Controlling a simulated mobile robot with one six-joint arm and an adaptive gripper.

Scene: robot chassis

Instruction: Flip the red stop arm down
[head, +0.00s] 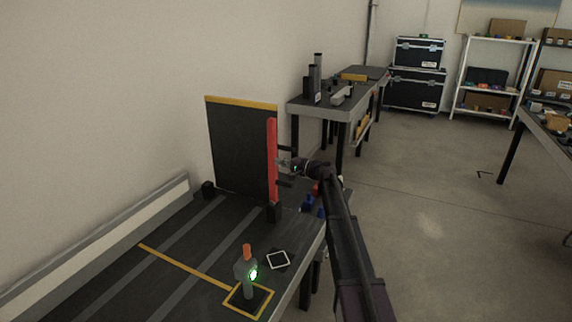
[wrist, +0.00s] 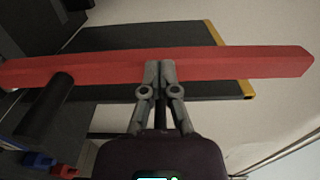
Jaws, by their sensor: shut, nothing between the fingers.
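The red stop arm (head: 272,150) stands upright in the head view, in front of a black panel with a yellow top edge (head: 235,150). Its lower end meets a small black mount (head: 274,212) on the dark table. My gripper (head: 281,162) is at the right side of the red arm, about mid-height. In the wrist view the red stop arm (wrist: 240,62) runs across the picture. My gripper (wrist: 159,68) is shut and empty, its fingertips together at the bar's near face. I cannot tell whether they touch it.
A bottle-like object with an orange top and green light (head: 246,272) stands on a yellow-edged square near the front. A white-framed square (head: 278,260) and small blue pieces (head: 308,203) lie on the table. A second table (head: 325,108) stands behind. Open floor lies right.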

